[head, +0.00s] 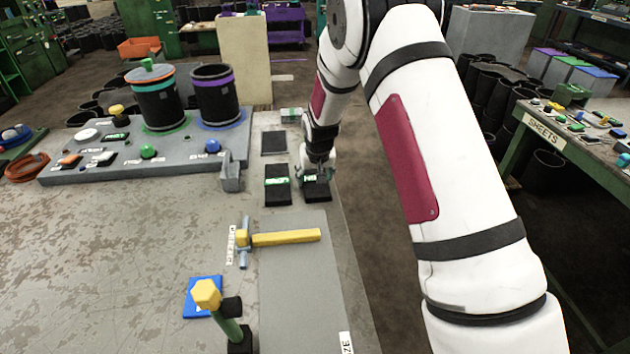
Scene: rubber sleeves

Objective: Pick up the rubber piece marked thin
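Two black rubber pieces with lit green labels sit side by side near the table's right edge: a left piece (278,197) and a right piece (317,193). Their label text is too small to read surely, so I cannot tell which is marked thin. My gripper (316,172) points down at the right piece, over its label, and hides part of it. I cannot tell whether the fingers touch the piece or how far apart they are.
A flat dark pad (273,143) lies behind the pieces. A yellow-handled hammer (285,238) lies in front of them. A grey clip-like block (231,177) stands to the left. A grey console (180,160) carries two black cylinders. A yellow-topped green post (222,315) stands near the front.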

